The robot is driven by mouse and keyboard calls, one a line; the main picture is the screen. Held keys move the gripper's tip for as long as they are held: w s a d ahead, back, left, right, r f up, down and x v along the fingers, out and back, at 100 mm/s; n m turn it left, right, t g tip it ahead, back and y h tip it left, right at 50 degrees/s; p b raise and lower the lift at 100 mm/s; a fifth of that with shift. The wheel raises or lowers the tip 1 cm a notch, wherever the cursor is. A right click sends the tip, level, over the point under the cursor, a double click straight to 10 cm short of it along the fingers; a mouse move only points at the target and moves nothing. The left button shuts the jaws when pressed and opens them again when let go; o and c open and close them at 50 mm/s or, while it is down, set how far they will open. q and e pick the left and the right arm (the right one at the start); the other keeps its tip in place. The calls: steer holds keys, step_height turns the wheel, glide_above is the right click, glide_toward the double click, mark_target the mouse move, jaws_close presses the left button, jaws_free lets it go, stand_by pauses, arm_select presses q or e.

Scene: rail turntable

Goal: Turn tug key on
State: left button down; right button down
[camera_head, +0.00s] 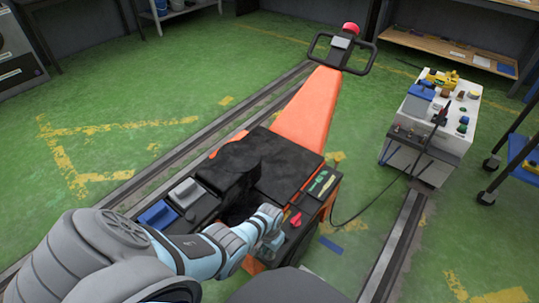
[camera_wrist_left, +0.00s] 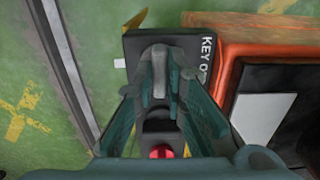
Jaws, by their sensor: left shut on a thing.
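The orange and black tug (camera_head: 303,108) stands in the middle of the head view. In the left wrist view, a black key panel (camera_wrist_left: 200,85) carries white lettering, partly cut off, beginning "KEY O". A grey key (camera_wrist_left: 158,80) stands on this panel. My left gripper (camera_head: 272,220) reaches down to the tug's near right side. In the left wrist view its two teal fingers (camera_wrist_left: 160,72) are shut on the grey key, one on each side. The fingers cover part of the panel, and the key's exact turn angle is hard to tell. My right gripper is not in view.
A red part (camera_head: 295,219) lies right beside the gripper, and a red knob (camera_wrist_left: 161,152) shows below the key. A white cart (camera_head: 436,125) with a cable stands to the right. Floor rails (camera_head: 398,250) run alongside. Green floor (camera_head: 150,95) at left is clear.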

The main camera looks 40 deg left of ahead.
arm_select(q)
steer(key=c, duration=1.6)
jaws_free()
steer(key=shift+c, duration=0.2)
arm_select(e)
steer(key=shift+a, duration=0.3)
steer(key=shift+d, duration=0.2)
arm_select(q)
step_height(320, 180, up, 12)
